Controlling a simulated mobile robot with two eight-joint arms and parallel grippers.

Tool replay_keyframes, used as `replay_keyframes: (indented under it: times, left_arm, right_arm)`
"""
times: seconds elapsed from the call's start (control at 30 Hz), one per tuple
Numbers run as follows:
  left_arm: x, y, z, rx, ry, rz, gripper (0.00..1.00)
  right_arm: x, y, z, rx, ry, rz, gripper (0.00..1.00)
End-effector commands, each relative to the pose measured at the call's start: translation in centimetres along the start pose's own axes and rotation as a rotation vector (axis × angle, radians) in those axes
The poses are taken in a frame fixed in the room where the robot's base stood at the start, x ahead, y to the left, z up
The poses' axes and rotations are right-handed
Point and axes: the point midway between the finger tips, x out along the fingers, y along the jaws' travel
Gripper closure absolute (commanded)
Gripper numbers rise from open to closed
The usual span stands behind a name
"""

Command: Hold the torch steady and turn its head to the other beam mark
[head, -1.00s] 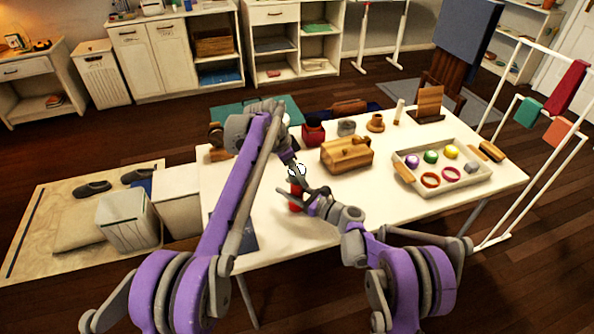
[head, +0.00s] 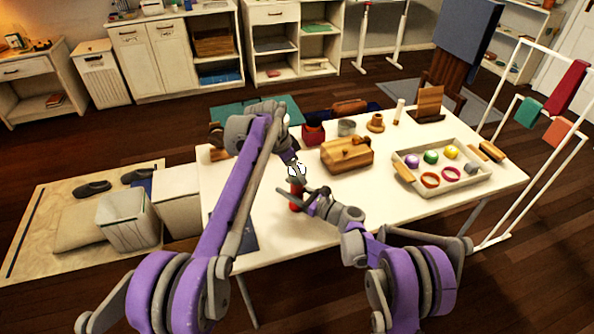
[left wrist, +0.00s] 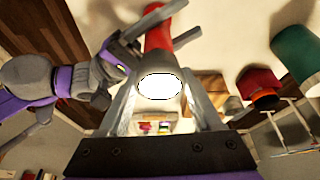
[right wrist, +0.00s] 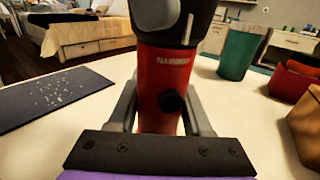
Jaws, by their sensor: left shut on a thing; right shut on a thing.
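The torch stands upright near the table's front left. Its red body (head: 295,205) shows in the head view, with a bright white lens on top. My left gripper (head: 296,172) comes from above and is shut on the grey head (left wrist: 160,62); the glowing lens faces the left wrist camera. My right gripper (head: 300,200) is shut on the red body from the side. In the right wrist view, the red body (right wrist: 163,75) has a black button and pale lettering. A pale mark shows on the black and grey head (right wrist: 160,14). Other beam marks cannot be made out.
A wooden box (head: 346,155) stands right of the torch, with a red container (head: 313,134) behind it. A grey tray (head: 478,182) of coloured balls and rings is farther right. A dark speckled mat (right wrist: 45,97) lies beside the torch. The front middle table is clear.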

Motion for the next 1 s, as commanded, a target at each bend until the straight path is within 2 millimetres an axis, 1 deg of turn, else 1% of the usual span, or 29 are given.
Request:
replay_keyframes:
  times: [0.27,1.0]
  left_arm:
    - [-0.04,0.11,-0.03,-0.177,0.0,-0.072,0.9]
    - [-0.03,0.08,-0.1,-0.822,0.0,-0.341,0.9]
  right_arm:
    - [0.0,-0.04,-0.02,-0.001,0.001,-0.001,1.0]
    - [-0.01,-0.04,-0.04,-0.001,0.001,-0.001,1.0]
